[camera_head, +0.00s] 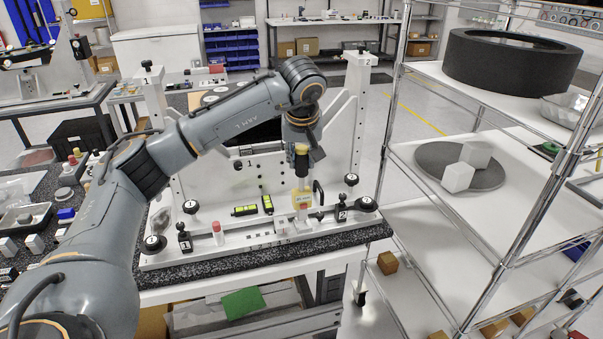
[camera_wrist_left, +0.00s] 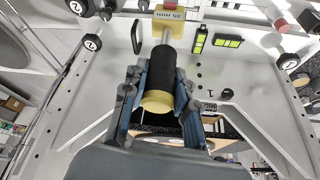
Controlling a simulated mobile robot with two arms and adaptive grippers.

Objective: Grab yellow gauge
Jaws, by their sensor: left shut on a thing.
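The yellow gauge (camera_head: 301,198) stands upright at the white fixture, with a yellow lower block, a black grip and a yellow top end. In the left wrist view its black grip (camera_wrist_left: 162,75) runs between the fingers, and its yellow block carries a "35 mm" label. My left gripper (camera_head: 303,152) comes down from above and is shut on the gauge's grip near the top end. It also shows in the left wrist view (camera_wrist_left: 158,92), with one blue-grey finger on each side of the grip. I cannot tell whether the block touches the fixture. My right gripper is not in view.
The white fixture (camera_head: 215,178) has black numbered knobs and clamps, including one (camera_head: 342,207) right of the gauge. Two black-and-yellow-green pieces (camera_head: 245,210) lie left of it. A wire shelf (camera_head: 440,75) with white blocks stands at the right.

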